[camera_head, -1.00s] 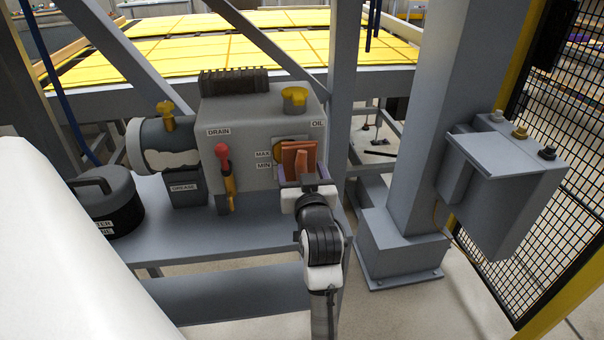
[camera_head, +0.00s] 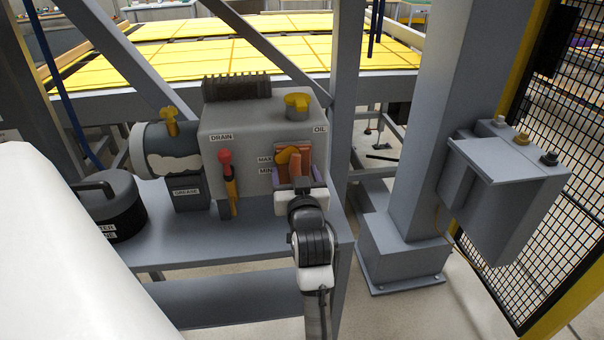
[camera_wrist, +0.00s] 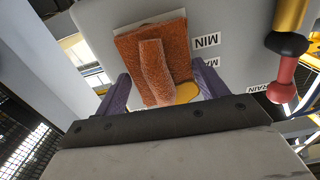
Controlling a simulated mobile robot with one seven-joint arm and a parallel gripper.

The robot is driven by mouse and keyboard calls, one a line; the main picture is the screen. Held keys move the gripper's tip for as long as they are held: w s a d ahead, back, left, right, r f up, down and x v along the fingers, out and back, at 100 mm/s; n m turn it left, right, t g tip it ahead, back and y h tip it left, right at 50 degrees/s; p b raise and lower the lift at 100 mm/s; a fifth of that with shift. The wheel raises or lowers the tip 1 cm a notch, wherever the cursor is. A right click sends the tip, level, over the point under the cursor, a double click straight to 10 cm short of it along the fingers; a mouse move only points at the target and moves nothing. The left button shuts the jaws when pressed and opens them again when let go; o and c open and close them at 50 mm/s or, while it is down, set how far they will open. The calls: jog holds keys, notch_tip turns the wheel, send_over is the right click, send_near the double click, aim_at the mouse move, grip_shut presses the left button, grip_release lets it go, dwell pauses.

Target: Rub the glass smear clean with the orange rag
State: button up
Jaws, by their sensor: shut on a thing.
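The orange rag (camera_head: 296,168) is a folded pad with a raised grip, at the front of the grey oil tank (camera_head: 240,145). My gripper (camera_head: 296,179) is shut on the rag's grip. In the wrist view the rag (camera_wrist: 125,47) sits between the purple fingers of my gripper (camera_wrist: 160,88), its pad toward the tank face. The amber sight glass (camera_head: 284,154) shows partly beside the rag, next to the MAX and MIN labels. It also shows in the wrist view (camera_wrist: 188,92). The rag hides part of the glass, and I cannot make out the smear or clear contact.
A red-knobbed drain lever (camera_head: 226,170) stands left of the gripper. A yellow oil cap (camera_head: 297,103) tops the tank. A black lidded pan (camera_head: 115,205) sits on the grey shelf (camera_head: 185,232). A grey post (camera_head: 405,150) with a box stands at the right.

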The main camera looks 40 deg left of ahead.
jog(key=shift+s+a+r+p, duration=0.1)
jog(key=shift+s+a+p, duration=0.2)
jog(key=shift+s+a, duration=0.6)
jog(key=shift+d, duration=0.1)
jog(key=shift+w+d, duration=0.65)
jog(key=shift+w, duration=0.2)
jog(key=shift+w+d, duration=0.65)
jog(key=shift+w, duration=0.15)
jog(key=shift+d, duration=0.15)
jog(key=shift+s+d, duration=0.25)
jog(key=shift+v, duration=2.5)
jog(key=shift+s, duration=0.2)
